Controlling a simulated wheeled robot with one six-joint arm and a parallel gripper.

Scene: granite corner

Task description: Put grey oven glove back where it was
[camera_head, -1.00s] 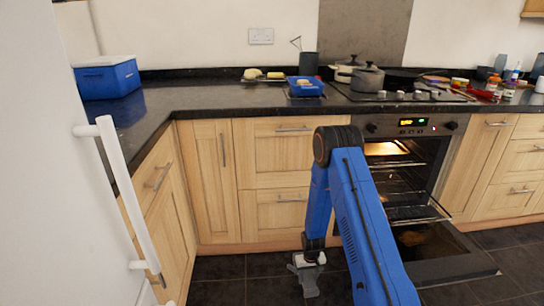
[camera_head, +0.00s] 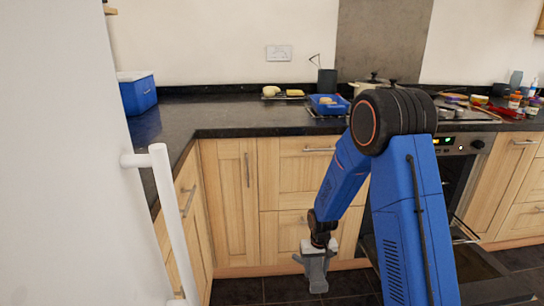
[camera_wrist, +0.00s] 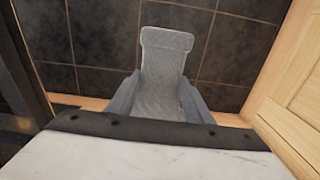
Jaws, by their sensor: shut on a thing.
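The grey oven glove (camera_head: 316,274) hangs below my gripper (camera_head: 317,260) in the head view, in front of the lower cabinets and above the dark tiled floor. In the wrist view the glove (camera_wrist: 166,65) is a grey textured piece between the two grey fingers of my gripper (camera_wrist: 158,98), which is shut on it. The glove's lower part in the wrist view is hidden by my gripper's body.
The oven (camera_head: 461,148) is at the right with its door (camera_head: 492,284) lowered, partly behind my arm. A white door with a handle (camera_head: 172,220) stands close at the left. The black counter (camera_head: 215,118) holds a blue box (camera_head: 138,97) and a blue tray (camera_head: 328,110).

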